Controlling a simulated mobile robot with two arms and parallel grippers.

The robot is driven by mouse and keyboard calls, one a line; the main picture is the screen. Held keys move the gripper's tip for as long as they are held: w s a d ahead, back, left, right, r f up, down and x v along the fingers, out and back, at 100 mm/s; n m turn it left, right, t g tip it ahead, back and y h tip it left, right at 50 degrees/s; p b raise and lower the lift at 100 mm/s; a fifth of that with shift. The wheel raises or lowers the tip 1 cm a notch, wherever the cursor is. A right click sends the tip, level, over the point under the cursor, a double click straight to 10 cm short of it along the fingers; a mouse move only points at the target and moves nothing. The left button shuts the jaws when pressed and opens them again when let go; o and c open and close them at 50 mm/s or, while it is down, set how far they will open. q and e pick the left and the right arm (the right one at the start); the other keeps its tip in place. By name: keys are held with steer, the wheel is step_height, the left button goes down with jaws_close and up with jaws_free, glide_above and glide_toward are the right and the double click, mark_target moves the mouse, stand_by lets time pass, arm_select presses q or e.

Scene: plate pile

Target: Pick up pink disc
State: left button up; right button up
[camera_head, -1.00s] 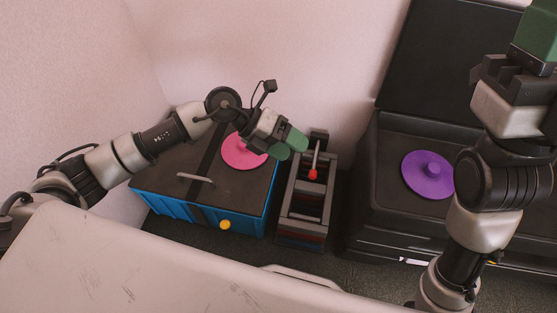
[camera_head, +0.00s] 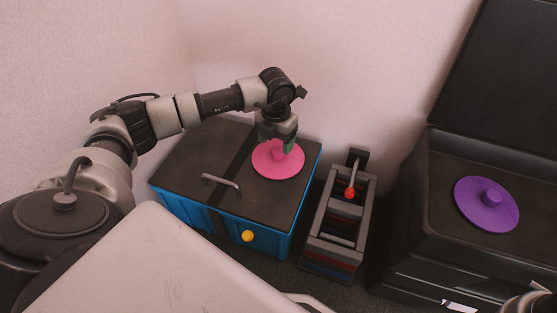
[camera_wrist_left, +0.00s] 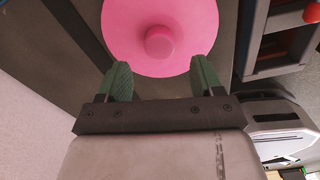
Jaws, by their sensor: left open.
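The pink disc (camera_head: 277,166) lies flat on the dark lid of the blue box and has a round knob on top. In the left wrist view the pink disc (camera_wrist_left: 130,30) shows with its knob in front of the fingers, roughly centred between them. My left gripper (camera_head: 283,147) points down just above the disc and hides part of it. In the left wrist view my left gripper (camera_wrist_left: 162,80) has its green fingers spread, with nothing between them. Whether the fingertips touch the disc, I cannot tell. My right gripper is not in view.
The blue box (camera_head: 178,203) has a handle (camera_head: 221,181) and a yellow knob (camera_head: 247,236). A grey rack with a red-tipped lever (camera_head: 350,192) stands to its right. A purple disc (camera_head: 487,204) lies in an open black case (camera_head: 437,167) at the right.

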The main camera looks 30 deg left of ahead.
mark_target(278, 150)
arm_select(q)
steer(key=f+b, duration=0.4)
steer(key=f, duration=0.1)
steer(key=shift+w+b, duration=0.3)
steer(key=shift+w, duration=0.05)
steer(key=c, duration=1.1)
steer(key=shift+o, duration=0.2)
steer(key=shift+r, duration=0.15)
